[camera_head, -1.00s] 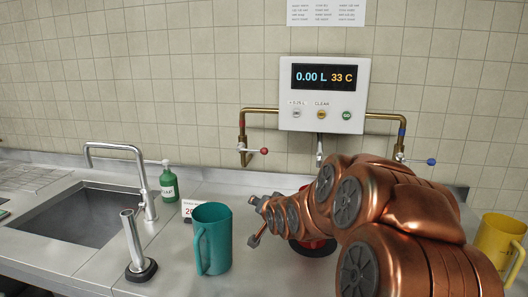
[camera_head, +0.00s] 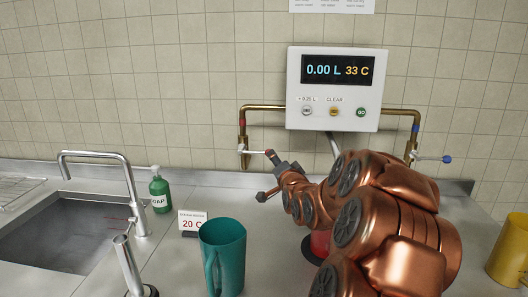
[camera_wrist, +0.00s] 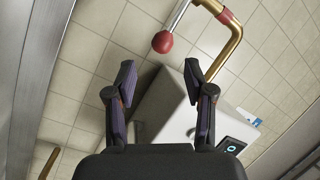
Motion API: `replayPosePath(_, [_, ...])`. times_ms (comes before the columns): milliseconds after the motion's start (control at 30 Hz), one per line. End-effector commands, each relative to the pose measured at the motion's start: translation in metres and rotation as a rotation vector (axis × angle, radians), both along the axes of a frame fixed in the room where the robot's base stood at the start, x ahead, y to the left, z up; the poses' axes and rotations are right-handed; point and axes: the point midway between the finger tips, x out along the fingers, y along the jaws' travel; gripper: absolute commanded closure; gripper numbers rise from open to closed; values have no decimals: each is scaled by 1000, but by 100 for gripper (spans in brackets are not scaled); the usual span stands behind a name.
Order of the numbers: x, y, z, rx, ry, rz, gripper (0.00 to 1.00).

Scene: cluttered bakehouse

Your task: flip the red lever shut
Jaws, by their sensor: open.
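The red lever (camera_head: 256,152) is a pale rod with a red knob, on a valve at the foot of the left brass pipe. It points sideways to the right, across the upright pipe. In the wrist view its red knob (camera_wrist: 162,42) hangs just beyond and between my fingertips. My gripper (camera_head: 268,176) is at the knob's right and below, and one fingertip overlaps the knob in the head view. In the wrist view my gripper (camera_wrist: 160,72) has its fingers spread with nothing between them. I see a gap to the knob there; contact cannot be told from the head view.
The white control box (camera_head: 336,90) is on the wall right of the lever, with a blue-knobbed lever (camera_head: 432,158) beyond. A teal jug (camera_head: 223,257), a temperature card (camera_head: 192,222), a soap bottle (camera_head: 160,190) and the sink tap (camera_head: 133,190) stand below left. A yellow jug (camera_head: 508,250) stands right.

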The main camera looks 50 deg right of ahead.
Motion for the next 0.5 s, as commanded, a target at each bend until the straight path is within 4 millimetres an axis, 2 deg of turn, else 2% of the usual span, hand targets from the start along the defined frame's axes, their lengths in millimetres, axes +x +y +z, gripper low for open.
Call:
replayPosePath(267, [21,-5,2,-3,1,11,47])
replayPosePath(500, [43,-19,1,0,4,10,47])
